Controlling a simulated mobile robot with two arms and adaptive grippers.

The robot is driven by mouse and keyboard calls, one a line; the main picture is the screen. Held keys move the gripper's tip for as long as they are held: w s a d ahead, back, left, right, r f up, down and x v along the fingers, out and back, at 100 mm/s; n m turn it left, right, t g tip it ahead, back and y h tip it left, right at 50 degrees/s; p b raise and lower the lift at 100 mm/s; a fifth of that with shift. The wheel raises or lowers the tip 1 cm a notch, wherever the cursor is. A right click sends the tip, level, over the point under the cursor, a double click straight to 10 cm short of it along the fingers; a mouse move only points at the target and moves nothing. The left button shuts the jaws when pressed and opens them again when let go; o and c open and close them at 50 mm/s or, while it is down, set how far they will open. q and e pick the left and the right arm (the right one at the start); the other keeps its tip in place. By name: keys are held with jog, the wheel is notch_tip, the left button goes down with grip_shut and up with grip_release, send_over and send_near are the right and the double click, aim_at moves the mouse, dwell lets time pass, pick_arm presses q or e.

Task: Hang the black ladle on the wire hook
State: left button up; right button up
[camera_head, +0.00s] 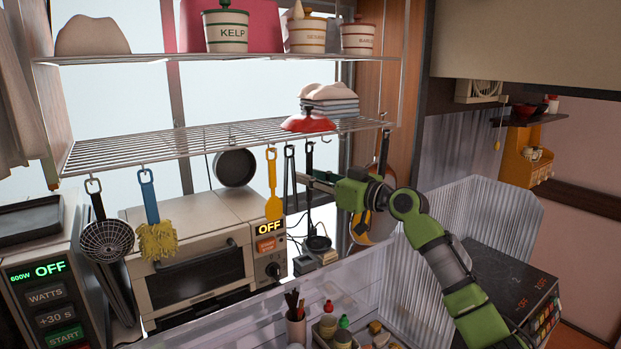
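The black ladle (318,242) is upright under the front edge of the wire shelf, its bowl at the bottom and its long handle reaching up to the hooks. The top of the handle is close to a wire hook (309,138), but I cannot tell whether it is caught on it. My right gripper (311,181) comes in from the right and its fingertips are at the upper part of the ladle's handle. The fingers are small here, and I cannot tell whether they are closed on the handle. My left gripper is not in view.
A yellow spatula (273,185) and black tongs (290,175) hang just left of the ladle. A pan (371,225) hangs behind my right arm. A red lid (308,123) sits on the wire shelf (200,142) above. A toaster oven (195,262) stands below left.

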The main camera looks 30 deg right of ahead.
dwell(0.3)
jog(key=v, duration=1.2)
